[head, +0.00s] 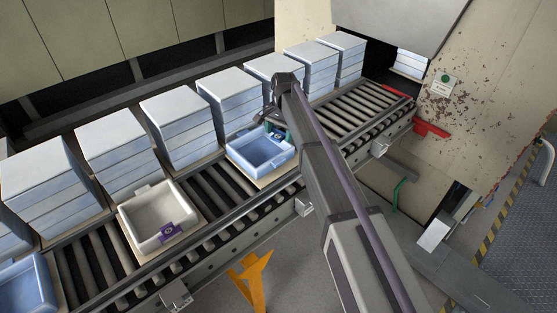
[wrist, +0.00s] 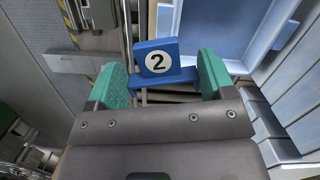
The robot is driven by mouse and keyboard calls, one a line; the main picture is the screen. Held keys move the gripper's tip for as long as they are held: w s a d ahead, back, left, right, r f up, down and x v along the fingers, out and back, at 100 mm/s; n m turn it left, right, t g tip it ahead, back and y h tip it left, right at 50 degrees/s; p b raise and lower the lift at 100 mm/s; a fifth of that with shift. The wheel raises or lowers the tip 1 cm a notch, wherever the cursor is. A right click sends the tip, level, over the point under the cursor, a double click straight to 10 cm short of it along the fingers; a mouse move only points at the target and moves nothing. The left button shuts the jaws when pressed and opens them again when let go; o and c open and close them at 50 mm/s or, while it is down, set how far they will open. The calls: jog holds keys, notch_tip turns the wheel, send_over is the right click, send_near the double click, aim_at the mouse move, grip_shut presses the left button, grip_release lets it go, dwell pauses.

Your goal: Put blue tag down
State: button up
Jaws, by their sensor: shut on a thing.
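The blue tag (wrist: 163,58) carries a white disc with a black 2 and stands on a flat blue foot. My gripper (wrist: 162,82) has teal finger pads shut on the ends of that foot. In the head view my gripper (head: 275,124) is over the far right corner of a light blue tray (head: 262,165), which sits on the roller conveyor. The tag is too small and covered to make out clearly there. In the wrist view the light blue tray (wrist: 190,30) lies just beyond the tag, upper right. I cannot tell whether the tag touches it.
A pale grey tray (head: 158,215) with a purple tag (head: 172,230) stands left on the conveyor (head: 95,270). Another blue tray (head: 27,290) is at lower left. Tall stacks of blue trays (head: 180,128) line the far side. Rollers right of my gripper are clear.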

aim_at(279, 161)
jog(key=m, duration=0.2)
jog(key=shift+a+m, duration=0.1)
jog(key=shift+m, duration=0.3)
notch_tip(279, 161, down, 11)
jog(key=b, duration=1.1)
jog(key=o, duration=0.9)
jog(key=shift+o, duration=0.2)
notch_tip(279, 161, up, 13)
jog(key=w+d+p, duration=0.1)
jog(key=p, duration=1.2)
jog(key=shift+d, duration=0.15)
jog(key=s+d+n, duration=0.3)
jog(key=s+d, duration=0.4)
jog(key=s, duration=0.4)
jog(key=s+d+n+t, duration=0.1)
jog(key=s+d+n, duration=0.2)
jog(key=s+d, duration=0.55)
jog(key=s+d+n, duration=0.3)
jog(key=s+d, duration=0.2)
jog(key=s, duration=0.8)
notch_tip(279, 161, down, 12)
jog(key=b, duration=1.1)
jog(key=shift+w+d+h+b, duration=0.15)
jog(key=shift+w+h+b, duration=0.2)
jog(key=shift+w+h, duration=0.1)
